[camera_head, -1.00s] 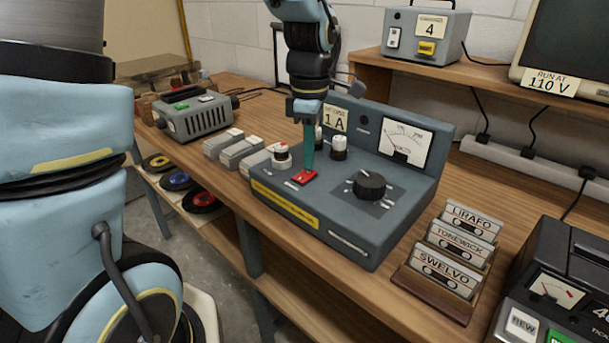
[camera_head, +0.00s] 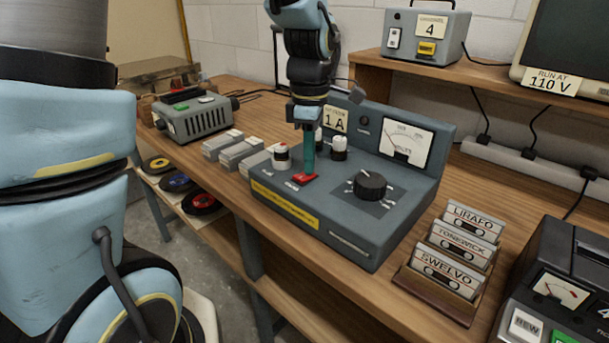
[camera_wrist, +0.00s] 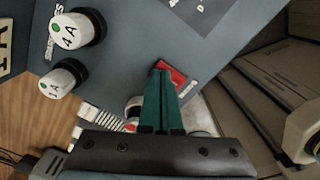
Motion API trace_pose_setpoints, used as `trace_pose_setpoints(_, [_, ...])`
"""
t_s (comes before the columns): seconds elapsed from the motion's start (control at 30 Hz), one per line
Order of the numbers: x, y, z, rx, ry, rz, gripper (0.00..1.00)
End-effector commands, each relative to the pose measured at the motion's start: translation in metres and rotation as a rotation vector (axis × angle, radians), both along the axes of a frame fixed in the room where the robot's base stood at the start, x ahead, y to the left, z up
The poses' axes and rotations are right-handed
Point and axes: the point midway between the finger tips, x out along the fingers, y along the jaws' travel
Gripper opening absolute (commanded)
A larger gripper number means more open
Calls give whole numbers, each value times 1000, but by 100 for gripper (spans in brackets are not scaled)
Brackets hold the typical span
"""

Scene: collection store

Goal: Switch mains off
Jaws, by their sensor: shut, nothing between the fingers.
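A grey variac-style unit (camera_head: 335,222) with a yellow strip sits on the wooden bench. It has a red rocker switch (camera_head: 303,180) near its front left, a large black knob (camera_head: 369,186) and a needle meter (camera_head: 406,141). My gripper (camera_head: 308,170) is shut and empty, pointing down, its teal fingertips at the rocker's far end. In the wrist view the closed fingertips (camera_wrist: 159,72) overlap the red rocker (camera_wrist: 178,74) and hide part of it. They look to be touching it or just above. The small lamp (camera_head: 363,122) looks dark.
White-capped fuse holders (camera_head: 339,147) stand close behind the rocker, and a white-topped post (camera_head: 281,157) to its left. A cassette rack (camera_head: 430,290) and a black tape deck (camera_head: 560,290) lie right. A grey ribbed box (camera_head: 195,118) stands left.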

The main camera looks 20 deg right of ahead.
Motion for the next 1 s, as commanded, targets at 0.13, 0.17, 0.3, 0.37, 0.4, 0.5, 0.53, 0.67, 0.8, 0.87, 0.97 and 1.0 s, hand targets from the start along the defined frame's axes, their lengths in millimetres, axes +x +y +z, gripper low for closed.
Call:
trace_pose_setpoints(0.13, [0, 1, 6, 2, 2, 0, 0])
trace_pose_setpoints(0.17, [0, 1, 8, 2, 1, 0, 0])
trace_pose_setpoints(0.3, [0, 0, 20, 1, 0, 0, 0])
trace_pose_setpoints(0.37, [0, 0, 25, 1, 0, 0, 0])
trace_pose_setpoints(0.4, [0, 0, 28, 1, 0, 0, 0])
trace_pose_setpoints(0.5, [0, 0, 36, 1, 0, 0, 0])
trace_pose_setpoints(0.53, [0, 0, 38, 1, 0, 0, 0])
trace_pose_setpoints(0.67, [0, 0, 48, 1, 0, 0, 0])
trace_pose_setpoints(0.8, [0, 0, 58, 1, 0, 0, 0])
trace_pose_setpoints(0.87, [0, 0, 63, 1, 0, 0, 0])
trace_pose_setpoints(0.97, [0, 0, 69, 1, 0, 0, 0])
trace_pose_setpoints(1.0, [0, 0, 70, 1, 0, 0, 0])
